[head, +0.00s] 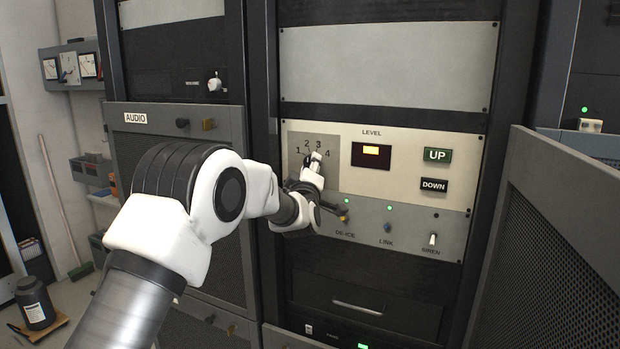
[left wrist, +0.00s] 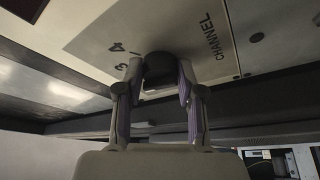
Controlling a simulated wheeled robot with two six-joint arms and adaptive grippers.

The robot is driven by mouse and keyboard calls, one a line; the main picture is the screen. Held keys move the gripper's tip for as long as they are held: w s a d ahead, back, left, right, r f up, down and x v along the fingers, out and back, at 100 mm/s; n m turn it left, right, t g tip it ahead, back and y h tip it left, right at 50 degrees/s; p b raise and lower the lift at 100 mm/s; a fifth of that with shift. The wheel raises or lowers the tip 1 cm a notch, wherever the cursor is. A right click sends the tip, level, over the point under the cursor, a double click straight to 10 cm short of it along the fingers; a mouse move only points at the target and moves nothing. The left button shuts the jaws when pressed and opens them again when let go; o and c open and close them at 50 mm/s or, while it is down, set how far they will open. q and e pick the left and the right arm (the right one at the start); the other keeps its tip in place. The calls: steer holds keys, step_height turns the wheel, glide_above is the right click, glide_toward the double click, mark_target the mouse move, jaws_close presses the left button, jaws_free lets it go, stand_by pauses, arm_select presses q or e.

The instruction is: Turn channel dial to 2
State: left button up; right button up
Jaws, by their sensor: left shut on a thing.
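The channel dial is a dark round knob (left wrist: 160,68) on a grey plate (head: 296,141) with the numbers 1, 2, 3 and 4 around its top. In the head view my left gripper (head: 313,170) covers most of the dial, and its fingertips reach just below the 3. In the left wrist view my left gripper (left wrist: 160,80) has one finger on each side of the knob, shut on it. The word CHANNEL and the numbers 3 and 4 show beside it. The dial's pointer is hidden, so I cannot tell its setting. My right gripper is not in view.
Right of the dial are a lit yellow level display (head: 371,152), an UP button (head: 437,155) and a DOWN button (head: 434,186). Below are the de-ice knob (head: 343,216), link knob (head: 387,227) and siren switch (head: 432,239). A mesh rack door (head: 560,250) stands at the right.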

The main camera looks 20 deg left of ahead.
arm_select(q)
steer(key=shift+d+r+n+g+b, duration=0.1)
steer(key=shift+n+g+b, duration=0.35)
steer(key=shift+n, duration=0.9)
steer(key=shift+r+n+g+b, duration=0.1)
steer(key=shift+n+g+b, duration=0.35)
steer(key=shift+n, duration=0.9)
steer(key=o, duration=1.1)
steer(key=shift+o, duration=0.2)
steer(key=v, duration=1.2)
